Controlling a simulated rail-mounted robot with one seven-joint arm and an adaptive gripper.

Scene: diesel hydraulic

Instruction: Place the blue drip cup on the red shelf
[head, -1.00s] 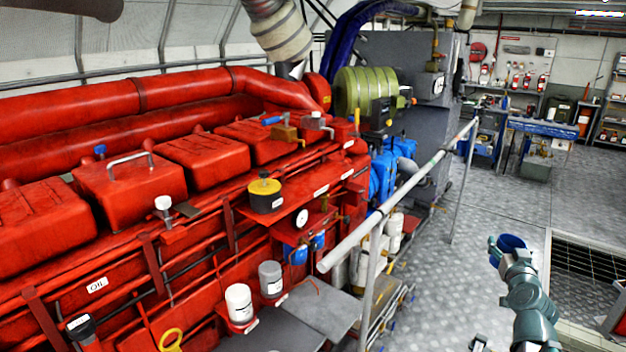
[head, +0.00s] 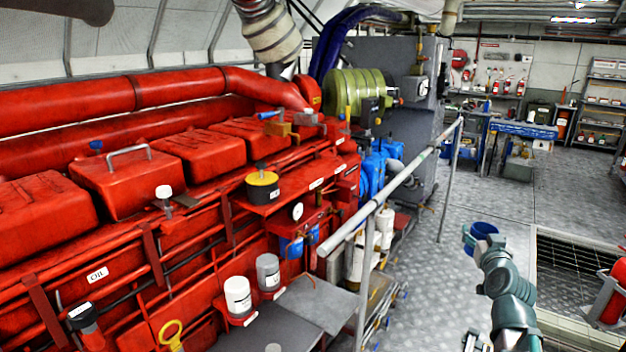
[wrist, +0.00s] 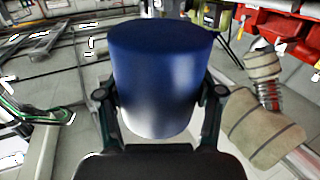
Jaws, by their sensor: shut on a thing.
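The blue drip cup (wrist: 160,70) fills the middle of the wrist view, held between the two fingers of my gripper (wrist: 160,105). In the head view the cup (head: 484,228) shows at the end of my arm at the lower right, over the walkway. My gripper (head: 472,240) is shut on it there. A red shelf (head: 268,203) juts from the side of the red engine, with a black and yellow round container on it. My gripper is well to the right of this shelf, beyond the handrail.
A grey handrail (head: 395,186) runs between my arm and the engine. White and grey canisters (head: 238,297) stand on a lower red ledge. A floor grating (head: 575,270) lies at the right. The metal walkway floor (head: 500,190) is clear.

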